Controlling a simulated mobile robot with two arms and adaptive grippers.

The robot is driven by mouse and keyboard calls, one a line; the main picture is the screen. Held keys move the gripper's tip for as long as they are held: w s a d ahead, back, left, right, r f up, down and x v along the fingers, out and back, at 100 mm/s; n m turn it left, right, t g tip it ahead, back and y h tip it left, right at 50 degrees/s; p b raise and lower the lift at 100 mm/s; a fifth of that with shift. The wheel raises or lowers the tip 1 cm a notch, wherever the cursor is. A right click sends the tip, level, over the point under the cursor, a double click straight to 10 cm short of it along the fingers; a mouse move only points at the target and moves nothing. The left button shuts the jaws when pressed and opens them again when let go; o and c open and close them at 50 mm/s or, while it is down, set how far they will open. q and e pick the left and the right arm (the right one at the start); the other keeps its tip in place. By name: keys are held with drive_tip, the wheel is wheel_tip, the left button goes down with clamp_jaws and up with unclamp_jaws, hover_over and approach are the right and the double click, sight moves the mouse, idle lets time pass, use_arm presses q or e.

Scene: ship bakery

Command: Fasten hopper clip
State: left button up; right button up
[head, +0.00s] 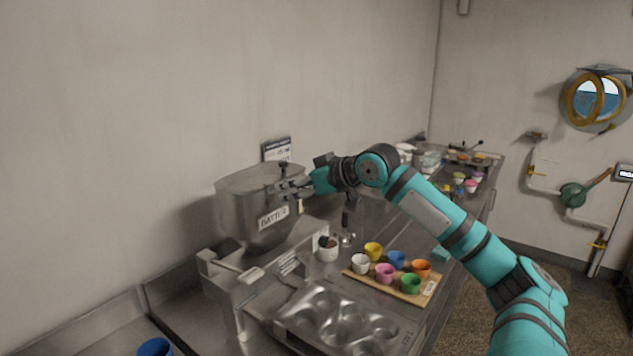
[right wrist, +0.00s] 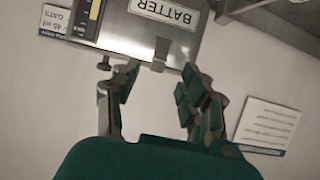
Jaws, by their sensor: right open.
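The metal batter hopper (head: 245,210) stands on its stand by the wall, with a BATTER label on its front. It fills the top of the right wrist view (right wrist: 125,35), where it appears upside down. A small metal tab, apparently the hopper clip (right wrist: 161,53), sticks out at the hopper's edge near the label. My right gripper (head: 286,187) is at the hopper's upper right side. In the right wrist view its fingers (right wrist: 148,72) are apart, one on each side of the tab, with nothing visibly held. Whether they touch the hopper is unclear. My left gripper is not in view.
A metal muffin tray (head: 335,318) lies in front of the hopper stand. A sign (head: 277,149) is on the wall behind the hopper.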

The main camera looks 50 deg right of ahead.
drive_tip(key=v, duration=0.6)
drive_tip(key=shift+s+r, duration=0.2)
drive_tip(key=shift+s, duration=0.15)
drive_tip(key=shift+f, duration=0.1)
